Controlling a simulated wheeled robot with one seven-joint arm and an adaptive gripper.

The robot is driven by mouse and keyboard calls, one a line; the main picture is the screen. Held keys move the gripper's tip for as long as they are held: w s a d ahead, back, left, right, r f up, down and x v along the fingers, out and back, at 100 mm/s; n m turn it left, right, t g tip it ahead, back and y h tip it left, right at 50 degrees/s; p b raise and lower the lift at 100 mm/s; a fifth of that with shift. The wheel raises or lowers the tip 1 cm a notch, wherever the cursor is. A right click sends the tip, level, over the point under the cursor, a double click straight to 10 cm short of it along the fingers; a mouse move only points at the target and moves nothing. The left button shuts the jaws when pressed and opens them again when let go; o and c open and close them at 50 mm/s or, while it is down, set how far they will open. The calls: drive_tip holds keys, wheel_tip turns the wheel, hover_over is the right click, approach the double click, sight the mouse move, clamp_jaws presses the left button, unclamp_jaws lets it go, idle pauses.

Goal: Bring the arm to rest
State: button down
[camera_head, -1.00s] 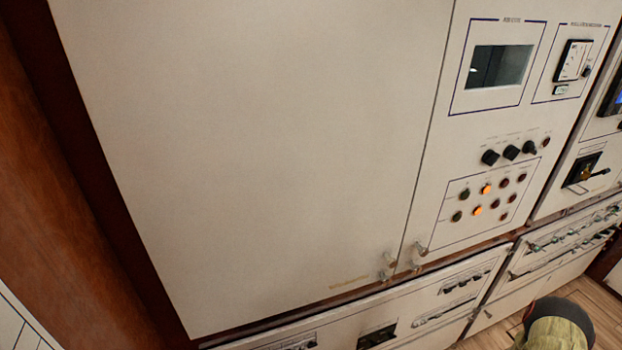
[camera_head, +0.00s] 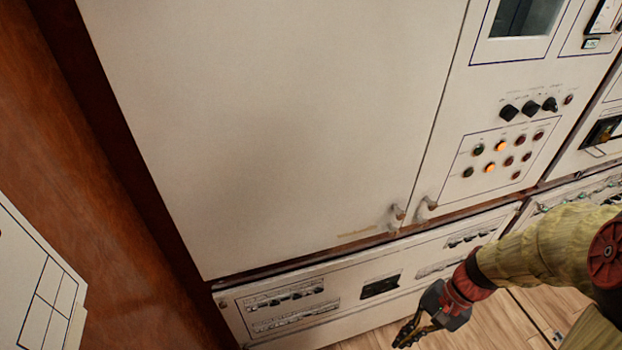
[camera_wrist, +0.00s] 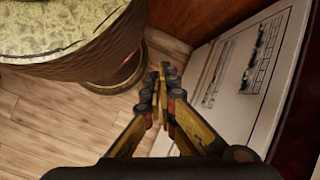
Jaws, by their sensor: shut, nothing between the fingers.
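My gripper (camera_head: 408,338) hangs at the lower right of the head view, in front of the lower breaker panel and above the wooden floor. My arm, in a yellowish cover with red joints, reaches to it from the right edge. In the wrist view my gripper (camera_wrist: 162,80) points up the picture. Its fingers are together and hold nothing. It appears apart from the panel.
The tall pale cabinet (camera_head: 270,120) fills the middle, with knobs and lit buttons (camera_head: 500,146) at right. Below is a lower breaker panel (camera_head: 350,305), also in the wrist view (camera_wrist: 225,110). A brown wall (camera_head: 90,200) is at left.

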wheel_tip(320, 180, up, 24)
drive_tip(key=w+a+n+t+h, duration=0.1)
drive_tip(key=a+n+t+h, duration=0.1)
drive_tip(key=n+t+h, duration=0.3)
drive_tip(key=n+t, duration=0.2)
drive_tip(key=n, duration=0.1)
drive_tip(key=shift+a+f+n+t, duration=0.15)
drive_tip(key=shift+a+n+t, duration=0.15)
drive_tip(key=shift+a, duration=0.05)
